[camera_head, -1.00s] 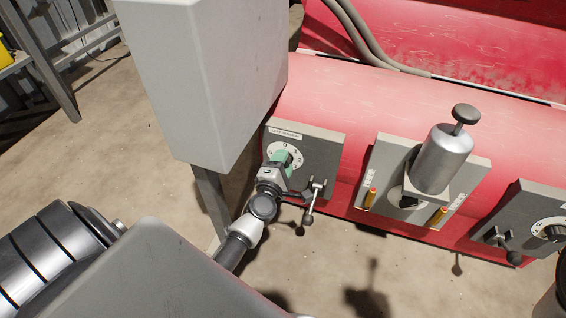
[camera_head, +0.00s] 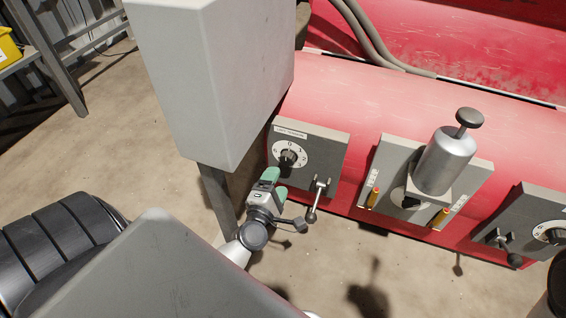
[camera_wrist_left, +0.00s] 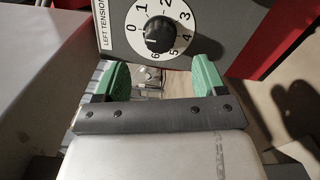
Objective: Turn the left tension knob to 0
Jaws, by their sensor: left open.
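The left tension knob (camera_head: 288,158) is black, on a white numbered dial (camera_head: 301,150) on a grey panel labelled LEFT TENSION. In the left wrist view the knob (camera_wrist_left: 159,34) sits in the middle of the dial, with the 0 at its left. I cannot tell for certain which number the knob points at. My left gripper (camera_head: 274,184), with green finger pads, is open and empty just below and left of the knob, apart from it. In the left wrist view the pads (camera_wrist_left: 162,80) stand wide apart below the dial. My right gripper is not in view.
A small lever (camera_head: 316,200) hangs from the panel's lower right, close to my left gripper. A large grey box (camera_head: 210,80) stands left of the panel. A silver cylinder (camera_head: 443,160) and another dial panel (camera_head: 530,225) are further right on the red machine.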

